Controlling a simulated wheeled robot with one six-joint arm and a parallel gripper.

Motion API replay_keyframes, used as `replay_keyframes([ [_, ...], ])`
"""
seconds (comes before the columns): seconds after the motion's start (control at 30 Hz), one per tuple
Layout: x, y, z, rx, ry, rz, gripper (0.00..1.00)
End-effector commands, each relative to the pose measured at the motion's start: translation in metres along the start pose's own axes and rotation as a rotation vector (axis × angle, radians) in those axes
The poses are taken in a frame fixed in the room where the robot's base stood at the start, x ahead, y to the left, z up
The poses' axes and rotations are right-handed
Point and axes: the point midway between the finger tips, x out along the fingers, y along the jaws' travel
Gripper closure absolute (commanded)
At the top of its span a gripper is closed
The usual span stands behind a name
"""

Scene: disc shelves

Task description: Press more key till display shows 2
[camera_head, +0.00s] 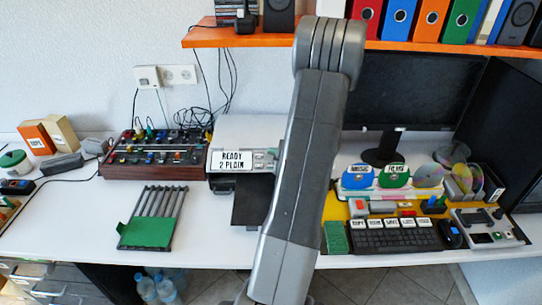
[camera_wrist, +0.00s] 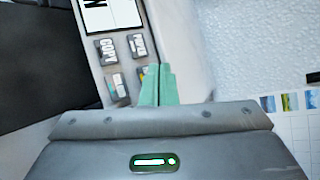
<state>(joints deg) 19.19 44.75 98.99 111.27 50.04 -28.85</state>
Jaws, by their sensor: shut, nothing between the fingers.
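The display (camera_head: 231,160) on the grey printer (camera_head: 258,160) reads "READY 2 PLAIN" in the head view. Beside it are small keys, partly covered by my arm. In the wrist view the display (camera_wrist: 112,14) is cut off at the top. Below it are a key marked COPY (camera_wrist: 106,49), a second key (camera_wrist: 138,46) and a third (camera_wrist: 117,87), whose labels are hard to read. A fourth key is mostly hidden behind my gripper (camera_wrist: 158,72). Its green fingertips are shut and empty over that corner; I cannot tell whether they touch it.
A mixer-like box (camera_head: 155,147) with coloured knobs stands left of the printer. A rack with a green plate (camera_head: 148,232) lies in front. At the right are a monitor (camera_head: 405,95), a keyboard (camera_head: 390,237) and discs (camera_head: 455,155). An orange shelf (camera_head: 235,37) hangs above.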

Motion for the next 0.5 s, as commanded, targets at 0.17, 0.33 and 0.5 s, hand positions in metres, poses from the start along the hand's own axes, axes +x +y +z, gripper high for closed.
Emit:
replay_keyframes([
  [0.17, 0.0, 0.0, 0.0, 0.0, 0.0, 0.0, 1.0],
  [0.33, -0.007, -0.007, 0.005, -0.001, 0.0, -0.002, 1.0],
  [0.5, -0.019, -0.015, 0.014, -0.002, 0.0, -0.001, 1.0],
])
